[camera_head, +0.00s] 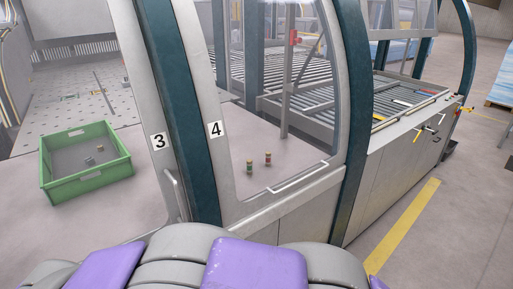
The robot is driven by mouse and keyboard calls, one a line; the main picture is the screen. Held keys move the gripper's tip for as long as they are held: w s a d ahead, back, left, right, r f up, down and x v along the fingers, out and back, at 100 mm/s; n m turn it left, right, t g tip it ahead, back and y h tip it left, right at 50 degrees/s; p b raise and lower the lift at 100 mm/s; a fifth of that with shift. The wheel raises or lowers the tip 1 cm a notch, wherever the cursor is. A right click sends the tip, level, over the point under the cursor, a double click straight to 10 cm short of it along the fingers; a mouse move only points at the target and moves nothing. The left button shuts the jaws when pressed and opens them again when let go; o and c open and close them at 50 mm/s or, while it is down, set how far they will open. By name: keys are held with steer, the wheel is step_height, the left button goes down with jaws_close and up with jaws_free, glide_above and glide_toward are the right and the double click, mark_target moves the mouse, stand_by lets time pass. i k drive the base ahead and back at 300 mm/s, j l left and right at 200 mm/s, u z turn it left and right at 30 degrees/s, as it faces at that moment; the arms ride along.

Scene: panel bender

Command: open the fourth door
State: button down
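The fourth door (221,160) is a light grey framed panel with a clear window, in the middle of the head view. A label "4" (215,129) is on its left frame, beside a dark teal post (184,110). A long pale handle bar (298,178) runs slanting along its lower right part. The door appears closed against the posts on both sides. My gripper is not in view. Grey and purple parts of my own body fill the bottom of the picture and hide the door's lower left area.
Door 3 (158,165) with its handle (175,191) is to the left. A green crate (85,160) with small items stands behind it. Two small coloured objects show through door 4's window. Open floor with a yellow stripe (403,228) lies at right.

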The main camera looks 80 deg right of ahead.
mark_target(232, 210)
steer(key=z, duration=0.9)
steer(key=l+z, duration=0.15)
steer(key=z, duration=0.75)
steer(key=l+z, duration=0.1)
steer(key=z, duration=0.8)
steer(key=l+z, duration=0.15)
steer(key=z, duration=0.3)
steer(key=i+j+z, duration=0.25)
steer(key=k+j, duration=0.1)
